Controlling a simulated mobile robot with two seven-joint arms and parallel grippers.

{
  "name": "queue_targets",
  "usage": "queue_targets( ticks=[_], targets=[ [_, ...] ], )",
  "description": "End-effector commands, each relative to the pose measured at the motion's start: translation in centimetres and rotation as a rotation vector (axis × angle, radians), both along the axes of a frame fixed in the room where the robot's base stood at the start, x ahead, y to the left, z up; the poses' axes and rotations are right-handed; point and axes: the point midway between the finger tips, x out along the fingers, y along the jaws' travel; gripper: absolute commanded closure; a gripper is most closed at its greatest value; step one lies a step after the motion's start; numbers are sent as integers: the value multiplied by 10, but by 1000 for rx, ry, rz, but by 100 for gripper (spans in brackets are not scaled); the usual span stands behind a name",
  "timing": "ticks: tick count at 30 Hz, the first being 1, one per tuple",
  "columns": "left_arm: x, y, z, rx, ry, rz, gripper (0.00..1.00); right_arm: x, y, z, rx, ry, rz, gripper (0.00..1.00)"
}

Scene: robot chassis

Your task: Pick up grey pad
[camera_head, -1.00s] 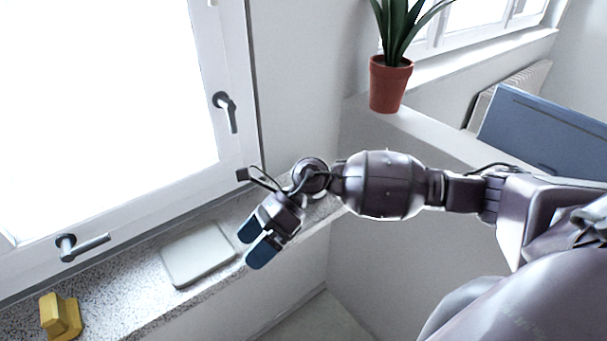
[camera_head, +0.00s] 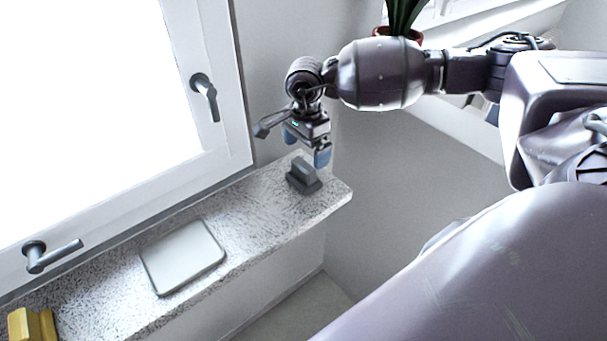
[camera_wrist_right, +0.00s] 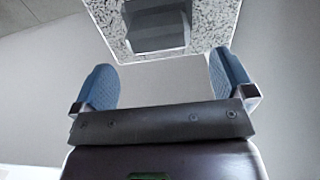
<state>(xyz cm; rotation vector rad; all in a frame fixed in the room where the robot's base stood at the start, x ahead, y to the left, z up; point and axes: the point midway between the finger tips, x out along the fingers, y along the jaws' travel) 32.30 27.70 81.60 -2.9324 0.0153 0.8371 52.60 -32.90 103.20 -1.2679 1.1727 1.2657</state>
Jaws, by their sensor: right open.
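A dark grey pad (camera_head: 304,178) with a raised grip stands near the right end of the speckled sill. In the right wrist view the pad (camera_wrist_right: 156,30) lies on the sill beyond the fingertips, partly cut off by the top edge. My right gripper (camera_head: 306,148) is open and empty, just above and behind the pad in the head view. In the wrist view its two blue fingers (camera_wrist_right: 165,80) are spread apart with nothing between them. My left gripper is not in view.
The speckled sill (camera_head: 255,215) runs below a window with handles. A flat light grey square plate (camera_head: 183,257) and a yellow block (camera_head: 32,325) lie farther left on it. A potted plant (camera_head: 402,28) stands behind my right arm.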

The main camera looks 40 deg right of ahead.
Motion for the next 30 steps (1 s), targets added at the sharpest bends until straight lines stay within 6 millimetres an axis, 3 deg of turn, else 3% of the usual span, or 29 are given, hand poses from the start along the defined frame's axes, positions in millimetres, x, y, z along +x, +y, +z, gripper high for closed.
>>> queue_targets(
  ticks=[11,18,26,30],
  targets=[
    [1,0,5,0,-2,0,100,-2,5,-30,2,2,1,0],
    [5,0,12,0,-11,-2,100,-3,8,-62,2,2,-1,0],
    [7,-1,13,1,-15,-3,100,-3,8,-68,2,-1,0,0],
    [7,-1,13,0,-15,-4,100,-3,8,-68,2,-1,0,17]
  ],
)
